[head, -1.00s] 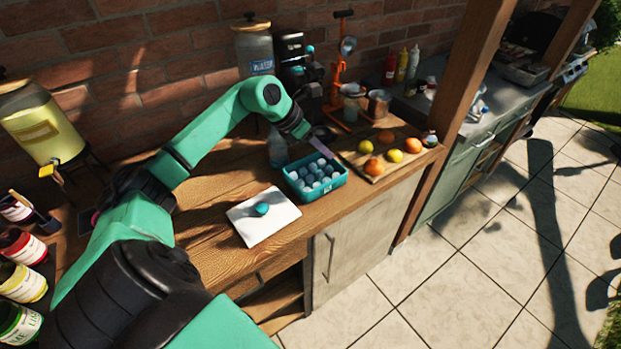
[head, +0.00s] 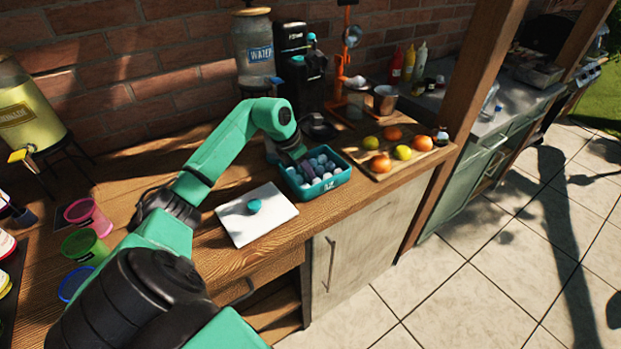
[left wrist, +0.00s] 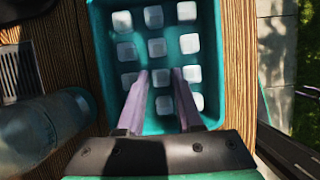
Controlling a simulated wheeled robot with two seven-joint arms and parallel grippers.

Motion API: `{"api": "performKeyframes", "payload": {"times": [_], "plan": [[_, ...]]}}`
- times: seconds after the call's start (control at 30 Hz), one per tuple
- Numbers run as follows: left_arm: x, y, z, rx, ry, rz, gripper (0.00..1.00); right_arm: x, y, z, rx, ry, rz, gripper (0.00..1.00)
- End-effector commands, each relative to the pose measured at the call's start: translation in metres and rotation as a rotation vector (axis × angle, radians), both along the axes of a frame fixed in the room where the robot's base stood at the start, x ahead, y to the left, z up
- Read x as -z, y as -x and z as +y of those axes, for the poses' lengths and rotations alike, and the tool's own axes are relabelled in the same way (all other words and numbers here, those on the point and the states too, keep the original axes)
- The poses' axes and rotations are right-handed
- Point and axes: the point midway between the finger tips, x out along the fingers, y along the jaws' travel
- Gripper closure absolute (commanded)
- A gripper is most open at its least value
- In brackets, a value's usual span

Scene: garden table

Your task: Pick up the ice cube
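Several pale ice cubes (left wrist: 157,47) lie in rows in a teal bin (head: 333,181) on the wooden counter. The bin's wall also shows in the left wrist view (left wrist: 99,40). My left gripper (head: 303,165) reaches down at the bin from its left side. In the left wrist view, its two pale fingers (left wrist: 160,73) are apart. One cube (left wrist: 161,78) shows between the fingertips, with narrow gaps beside it; contact cannot be seen. My right gripper is in neither view.
A white board (head: 275,222) with a small teal round object (head: 254,206) lies in front of the bin. A board of fruit (head: 402,152) stands to its right. A water dispenser (head: 256,60) and a clear bottle (left wrist: 30,135) are nearby.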

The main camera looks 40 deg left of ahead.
Motion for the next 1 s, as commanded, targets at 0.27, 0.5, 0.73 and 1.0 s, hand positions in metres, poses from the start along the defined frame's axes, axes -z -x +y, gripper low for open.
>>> {"api": "performKeyframes", "payload": {"times": [0.27, 0.5, 0.73, 1.0], "plan": [[-0.002, 0.000, 0.000, 0.000, 0.000, -0.001, 1.00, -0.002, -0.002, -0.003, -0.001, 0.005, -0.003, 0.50], [-0.002, 0.000, 0.000, 0.000, 0.000, -0.001, 1.00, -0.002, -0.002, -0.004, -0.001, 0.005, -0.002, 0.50], [-0.012, -0.001, 0.000, 0.001, 0.000, -0.004, 1.00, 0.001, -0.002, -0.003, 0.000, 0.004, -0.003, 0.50], [-0.088, -0.002, 0.001, -0.001, -0.003, -0.014, 1.00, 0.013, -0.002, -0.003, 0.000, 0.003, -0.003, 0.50]]}}
